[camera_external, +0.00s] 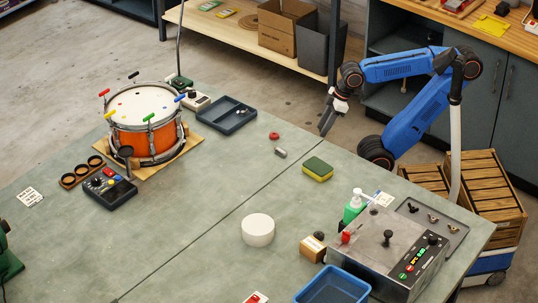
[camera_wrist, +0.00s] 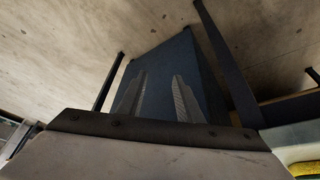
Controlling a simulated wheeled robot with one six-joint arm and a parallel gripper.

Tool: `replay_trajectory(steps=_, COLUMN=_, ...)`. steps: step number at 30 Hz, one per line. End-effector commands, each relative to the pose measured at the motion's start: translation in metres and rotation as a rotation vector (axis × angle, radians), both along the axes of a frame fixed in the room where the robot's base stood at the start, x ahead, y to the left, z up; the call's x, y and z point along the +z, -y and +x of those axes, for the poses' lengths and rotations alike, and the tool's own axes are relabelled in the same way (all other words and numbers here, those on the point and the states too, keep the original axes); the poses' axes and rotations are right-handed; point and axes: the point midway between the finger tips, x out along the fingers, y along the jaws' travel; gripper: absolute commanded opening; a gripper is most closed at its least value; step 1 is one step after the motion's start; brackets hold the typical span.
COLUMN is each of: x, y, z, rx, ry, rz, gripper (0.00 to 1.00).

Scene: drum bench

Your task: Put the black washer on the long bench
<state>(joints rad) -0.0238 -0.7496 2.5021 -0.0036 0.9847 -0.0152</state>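My gripper (camera_external: 326,122) hangs beyond the far edge of the large grey-green bench (camera_external: 200,230), pointing down. In the wrist view its two ridged grey fingers (camera_wrist: 158,95) stand apart with nothing between them. I cannot pick out the black washer for certain. Small dark pieces lie in the dark blue tray (camera_external: 228,125) and on the grey tray (camera_external: 442,235) at the right, too small to identify. A long wooden bench (camera_external: 235,32) stands at the back.
An orange drum (camera_external: 150,135) stands at the left. A red ring (camera_external: 274,135), grey cylinder (camera_external: 280,152), sponge (camera_external: 317,169) and white round block (camera_external: 258,230) lie on the bench. A metal control box (camera_external: 385,245) and blue bin (camera_external: 333,285) are front right. The left front is mostly clear.

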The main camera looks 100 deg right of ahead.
Motion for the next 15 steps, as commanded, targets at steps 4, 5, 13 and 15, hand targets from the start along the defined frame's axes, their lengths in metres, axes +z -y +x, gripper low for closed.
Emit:
replay_trajectory(steps=4, x=-0.0125, y=0.0044, z=-0.0091, rx=-0.035, ry=0.010, rz=0.008, gripper=0.49)
replay_trajectory(steps=5, x=-0.0133, y=0.0047, z=-0.0097, rx=-0.037, ry=0.010, rz=0.009, gripper=0.49)
replay_trajectory(steps=13, x=-0.0131, y=0.0045, z=-0.0095, rx=-0.037, ry=0.010, rz=0.009, gripper=0.49)
replay_trajectory(steps=15, x=-0.0131, y=0.0045, z=-0.0094, rx=-0.036, ry=0.010, rz=0.008, gripper=0.49)
